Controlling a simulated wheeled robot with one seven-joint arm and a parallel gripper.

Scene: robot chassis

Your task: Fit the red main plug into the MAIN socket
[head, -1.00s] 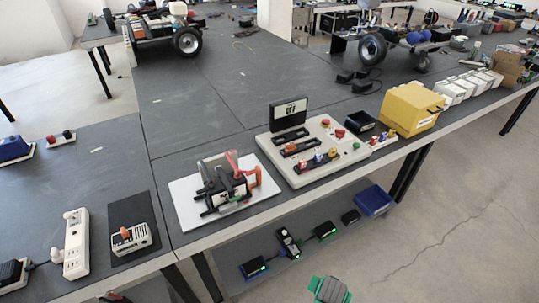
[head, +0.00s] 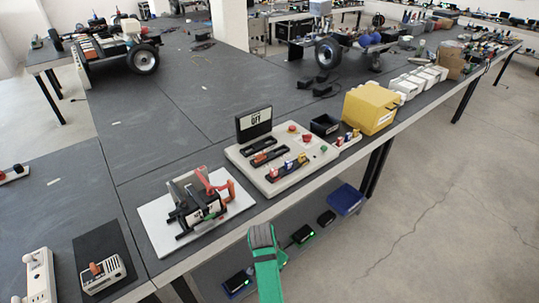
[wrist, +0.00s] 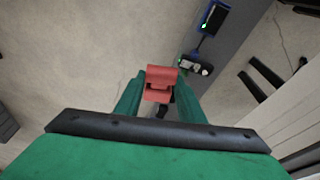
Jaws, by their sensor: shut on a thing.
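My gripper (wrist: 160,98) is shut on a red plug (wrist: 161,77), which shows between the green fingers in the wrist view. In the head view my green arm end with its grey tip (head: 262,238) is in front of the bench edge, over the lower shelf and apart from the benchtop. The plug cannot be made out there. A pale panel board (head: 240,160) lies on the bench with a black display (head: 254,122) reading OFF, dark slots, coloured plugs and red buttons. I cannot read a MAIN label, so I cannot tell which opening is the MAIN socket.
A white plate (head: 155,238) with a black device and red-orange parts lies left of the panel. A black bin (head: 324,126) and a yellow box (head: 370,108) stand right of it. The lower shelf holds small devices and a blue tray (head: 346,199). Open floor lies at right.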

